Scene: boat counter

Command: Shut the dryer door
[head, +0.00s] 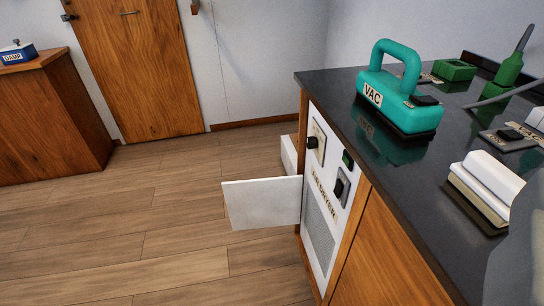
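The air dryer (327,205) is a white panel set in the wooden front of the dark-topped counter. It carries a label reading "AIR DRYER", a dark knob, a black switch, a small green display and a grey grille low down. A plain white door (262,203) stands open, sticking out to the left from the dryer's front over the floor. Its hinge side meets the unit near the left edge of the panel.
A teal case marked "VAC" (405,100) and a white block (486,182) stand on the counter (328,83). A white box (290,153) sits beyond the open door. Wooden floor (110,235) is clear to the left. A wooden cabinet (45,125) stands at far left.

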